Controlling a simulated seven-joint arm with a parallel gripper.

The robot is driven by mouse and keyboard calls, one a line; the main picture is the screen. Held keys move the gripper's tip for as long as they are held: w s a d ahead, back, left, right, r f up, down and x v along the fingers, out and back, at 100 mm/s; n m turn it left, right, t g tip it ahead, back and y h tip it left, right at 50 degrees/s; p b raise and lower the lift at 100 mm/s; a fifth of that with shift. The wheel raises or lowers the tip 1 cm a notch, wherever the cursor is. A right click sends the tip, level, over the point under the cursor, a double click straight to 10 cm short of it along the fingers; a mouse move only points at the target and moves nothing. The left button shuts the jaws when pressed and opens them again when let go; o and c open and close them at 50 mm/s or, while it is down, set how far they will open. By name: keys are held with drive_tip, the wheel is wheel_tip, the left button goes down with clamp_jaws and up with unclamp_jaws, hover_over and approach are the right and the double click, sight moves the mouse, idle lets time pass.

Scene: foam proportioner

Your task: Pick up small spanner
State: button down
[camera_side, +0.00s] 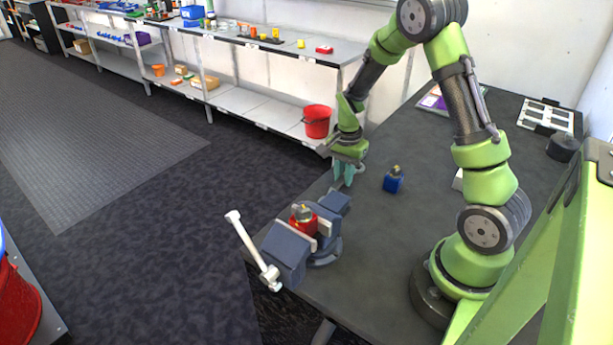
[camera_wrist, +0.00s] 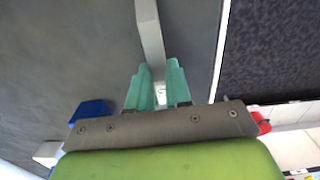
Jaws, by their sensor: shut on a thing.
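The small spanner (camera_wrist: 149,35) shows in the wrist view as a plain light grey bar running from the top edge down between the fingertips. My gripper (camera_wrist: 155,85) has teal fingers on both sides of the bar's lower end and is shut on it. In the side view my gripper (camera_side: 345,172) points down low over the far left part of the dark table, near its edge. The spanner cannot be made out clearly there. Whether it touches the table is unclear.
A vise (camera_side: 302,245) clamps a red part (camera_side: 303,224) at the table's near left corner. A blue part (camera_side: 393,181) stands right of my gripper. A red bucket (camera_side: 317,121) sits on the shelf beyond the table. The table's middle (camera_side: 400,135) has free room.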

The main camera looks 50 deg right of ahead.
wheel_tip(320, 180, up, 11)
drive_tip(key=shift+f, duration=0.2)
idle(0.4)
